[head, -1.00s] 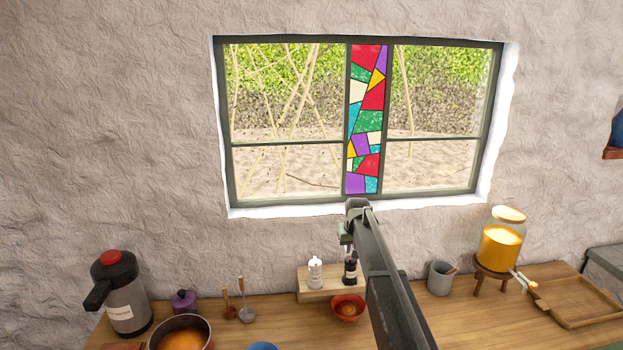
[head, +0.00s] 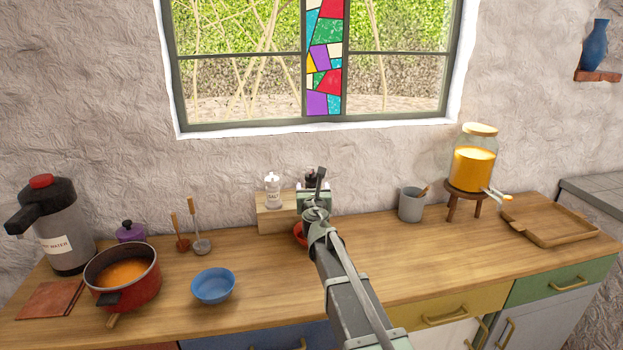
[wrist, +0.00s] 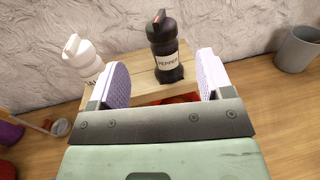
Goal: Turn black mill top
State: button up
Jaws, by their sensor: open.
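The black mill (wrist: 168,50), with a white label reading "PEPPER", stands upright on a small wooden stand (wrist: 205,65) in the wrist view. In the head view only the dark top of the black mill (head: 310,178) shows; my arm and gripper hide the rest. My gripper (wrist: 158,78) is open, with one pale pad on each side of the picture. The mill stands beyond the pads, between them in the picture, and nothing is held. A white mill (head: 272,190) stands on the stand to the left; it also shows in the wrist view (wrist: 82,58).
A red bowl (head: 299,234) sits partly hidden in front of the stand. A grey cup (head: 411,204) and a juice jar (head: 473,165) on a stool are to the right. A blue bowl (head: 213,287) and a red pot (head: 124,287) are at left. The wall is close behind.

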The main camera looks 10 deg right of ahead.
aim_at(307, 177)
jog(key=w, duration=0.3)
jog(key=w+d, duration=0.1)
jog(key=w, duration=0.6)
jog(key=shift+w+d, duration=0.2)
jog(key=shift+w, duration=0.1)
jog(key=shift+s, duration=0.1)
jog(key=c, duration=0.9)
jog(key=shift+m+h, duration=0.4)
jog(key=shift+h, duration=0.2)
jog(key=m+g+h, duration=0.1)
jog(key=m+h, duration=0.1)
jog(key=h, duration=0.1)
jog(key=m+g+h, duration=0.2)
jog(key=m+h, duration=0.1)
jog(key=h, duration=0.1)
jog(key=shift+a, duration=0.1)
jog(key=shift+m+g+h, duration=1.8)
jog(key=shift+g+h, duration=0.1)
jog(key=shift+g, duration=0.2)
jog(key=o, duration=0.9)
